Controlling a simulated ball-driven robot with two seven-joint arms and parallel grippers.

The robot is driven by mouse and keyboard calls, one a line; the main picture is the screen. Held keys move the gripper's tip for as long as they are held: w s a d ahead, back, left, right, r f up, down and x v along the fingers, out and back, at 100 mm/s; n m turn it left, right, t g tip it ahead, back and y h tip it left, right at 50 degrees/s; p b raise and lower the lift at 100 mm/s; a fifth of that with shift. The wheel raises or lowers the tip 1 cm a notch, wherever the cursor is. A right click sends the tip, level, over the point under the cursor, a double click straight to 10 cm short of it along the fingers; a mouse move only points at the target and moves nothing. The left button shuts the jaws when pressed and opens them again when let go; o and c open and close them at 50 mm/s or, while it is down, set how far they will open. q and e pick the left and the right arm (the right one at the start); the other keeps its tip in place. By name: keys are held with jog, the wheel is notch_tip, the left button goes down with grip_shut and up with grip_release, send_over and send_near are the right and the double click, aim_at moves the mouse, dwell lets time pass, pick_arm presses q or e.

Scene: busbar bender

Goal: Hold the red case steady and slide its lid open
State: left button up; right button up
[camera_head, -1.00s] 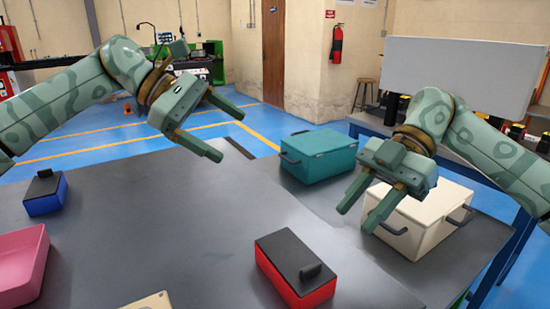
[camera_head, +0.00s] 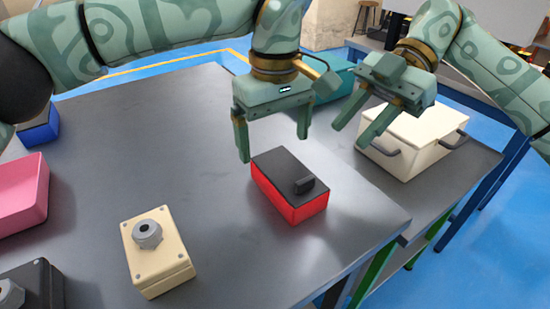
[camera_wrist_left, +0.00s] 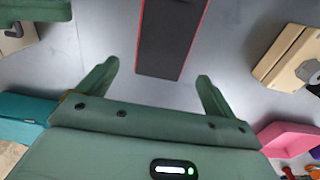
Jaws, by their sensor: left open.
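The red case (camera_head: 286,206) sits on the grey table, with a dark flat lid (camera_head: 281,170) on top. My left gripper (camera_head: 273,146) is open and empty, just above and behind the case's far end. In the left wrist view the dark lid (camera_wrist_left: 171,40), edged in red, lies ahead of the gap between the open fingers (camera_wrist_left: 158,72). My right gripper (camera_head: 353,140) is open and empty, above the table to the right of the case, near the white box.
A white box (camera_head: 410,150) with dark handles stands at the right. A teal box (camera_head: 332,85) is partly hidden behind my left gripper. A beige box (camera_head: 160,268) with a grey knob is front left. A pink bin (camera_head: 22,197) and blue box (camera_head: 40,130) are at the left.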

aim_at(275, 159)
pick_arm(q)
notch_tip(275, 159, down, 6)
jog(key=shift+f, duration=0.1)
jog(key=c, duration=1.1)
jog(key=shift+c, duration=0.2)
pick_arm(e)
jog(key=shift+c, duration=0.6)
jog(key=s+a+f+y, duration=0.1)
jog(key=a+f, duration=0.1)
jog(key=s+a+f+g, duration=0.1)
jog(key=s+a+f, duration=0.1)
jog(key=s+a+f+y, duration=0.1)
jog(key=a+f, duration=0.1)
jog(key=shift+s+a+f+g+y, duration=0.2)
jog(key=shift+s+g+y, duration=0.1)
jog(key=shift+s+g, duration=0.1)
